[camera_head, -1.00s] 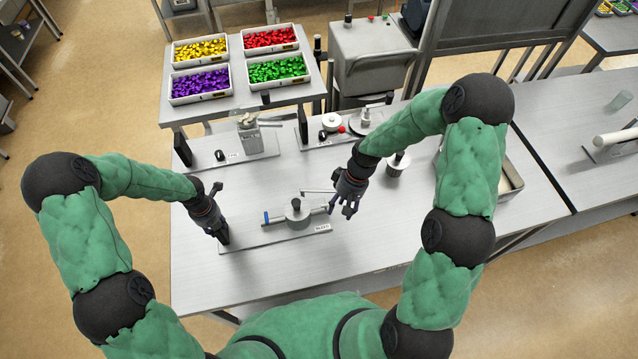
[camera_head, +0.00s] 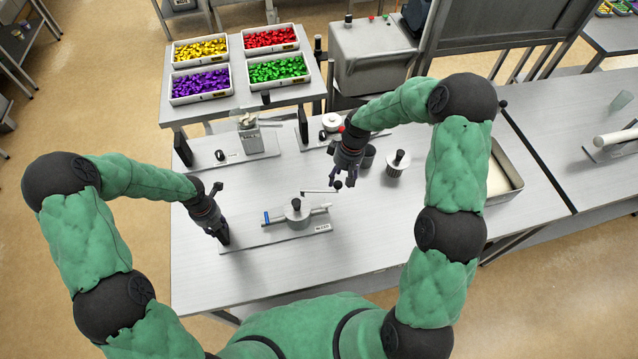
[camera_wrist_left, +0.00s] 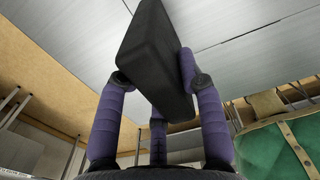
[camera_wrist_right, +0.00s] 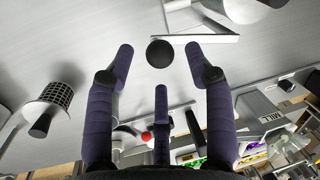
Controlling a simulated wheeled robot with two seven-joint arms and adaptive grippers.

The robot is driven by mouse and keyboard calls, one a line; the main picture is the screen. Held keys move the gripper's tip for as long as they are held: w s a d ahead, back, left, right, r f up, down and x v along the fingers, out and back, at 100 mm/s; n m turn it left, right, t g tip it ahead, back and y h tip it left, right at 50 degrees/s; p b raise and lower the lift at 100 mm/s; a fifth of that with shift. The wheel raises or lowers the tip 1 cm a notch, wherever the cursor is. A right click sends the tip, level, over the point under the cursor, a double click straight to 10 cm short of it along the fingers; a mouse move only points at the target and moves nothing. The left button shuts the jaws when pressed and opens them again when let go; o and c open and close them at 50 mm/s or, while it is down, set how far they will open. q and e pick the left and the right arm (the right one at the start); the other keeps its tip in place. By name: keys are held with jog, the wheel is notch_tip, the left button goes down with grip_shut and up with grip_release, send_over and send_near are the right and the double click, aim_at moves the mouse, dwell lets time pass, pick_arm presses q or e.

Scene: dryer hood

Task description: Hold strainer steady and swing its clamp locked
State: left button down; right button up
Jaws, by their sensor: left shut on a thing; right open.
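The strainer assembly (camera_head: 297,211), a grey round body with a black knob on top and a blue-marked left end, sits on a labelled grey plate (camera_head: 262,237) at the table's middle. Its thin clamp lever (camera_head: 320,190) points right and ends in a black ball (camera_head: 338,184). My left gripper (camera_head: 222,234) is shut on a black upright block at the plate's left end; the block (camera_wrist_left: 155,50) fills the fingers in the left wrist view. My right gripper (camera_head: 344,181) is open at the ball. In the right wrist view the ball (camera_wrist_right: 160,53) lies between the spread fingertips, apparently untouched.
Other fixtures (camera_head: 250,136) line the back. A metal tray (camera_head: 507,178) is at right. The table front is clear.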

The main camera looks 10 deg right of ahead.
aim_at(339, 182)
jog(key=shift+s+a+f, duration=0.1)
jog(key=shift+a+f, duration=0.1)
jog(key=shift+f, duration=0.95)
jog(key=shift+a+f, duration=0.2)
jog(key=shift+f, duration=0.9)
grip_shut()
